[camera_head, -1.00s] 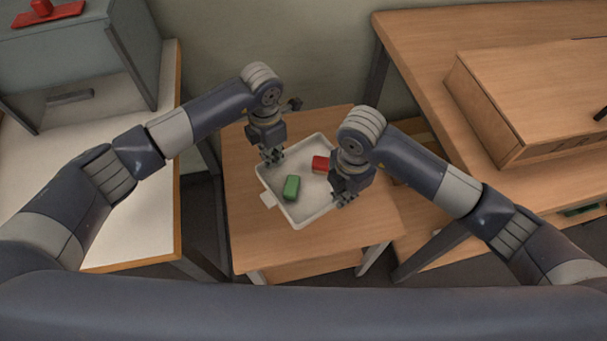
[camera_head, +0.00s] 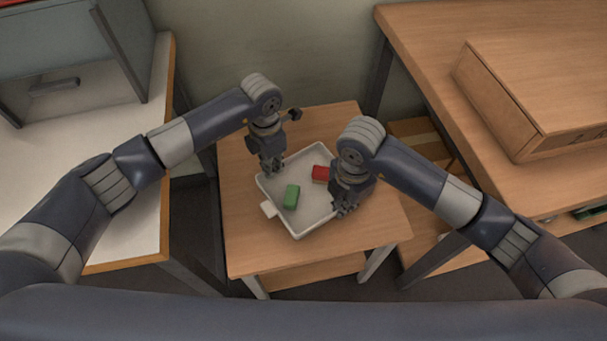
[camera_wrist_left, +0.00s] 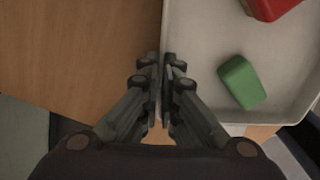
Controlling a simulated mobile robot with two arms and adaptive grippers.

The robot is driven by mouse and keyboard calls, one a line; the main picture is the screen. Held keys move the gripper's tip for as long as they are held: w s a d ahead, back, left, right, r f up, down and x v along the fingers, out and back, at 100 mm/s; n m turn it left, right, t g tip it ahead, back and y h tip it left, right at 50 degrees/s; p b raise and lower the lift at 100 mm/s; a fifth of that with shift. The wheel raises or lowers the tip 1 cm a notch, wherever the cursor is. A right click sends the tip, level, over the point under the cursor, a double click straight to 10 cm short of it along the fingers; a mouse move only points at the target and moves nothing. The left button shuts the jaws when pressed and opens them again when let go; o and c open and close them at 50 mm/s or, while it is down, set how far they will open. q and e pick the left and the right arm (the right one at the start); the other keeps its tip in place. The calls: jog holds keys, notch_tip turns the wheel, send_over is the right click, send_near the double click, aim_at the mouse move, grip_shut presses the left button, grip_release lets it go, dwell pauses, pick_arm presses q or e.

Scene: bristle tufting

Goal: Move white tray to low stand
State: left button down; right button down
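The white tray (camera_head: 314,207) is over the low wooden stand (camera_head: 255,240) in the head view. I cannot tell whether it touches the stand top. A green block (camera_head: 291,197) and a red block (camera_head: 320,174) lie in it. My left gripper (camera_head: 272,168) is at the tray's upper left side. In the left wrist view its fingers (camera_wrist_left: 166,75) close on the tray's wall, with the tray floor (camera_wrist_left: 205,60) to the right. My right gripper (camera_head: 345,209) is at the tray's right side; its fingertips meet the rim, but their closure is too small to make out.
A white-topped table (camera_head: 120,230) with a grey cabinet (camera_head: 70,65) stands to the left. A wooden table (camera_head: 425,35) with a large wooden box (camera_head: 540,80) stands to the right. The stand top is bare around the tray.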

pick_arm(q)
jog(key=shift+f, duration=0.35)
pick_arm(e)
jog(key=shift+f, duration=0.35)
pick_arm(q)
jog(key=c, duration=1.8)
grip_release()
pick_arm(e)
jog(key=c, duration=1.8)
grip_release()
pick_arm(q)
jog(key=shift+r, duration=0.1)
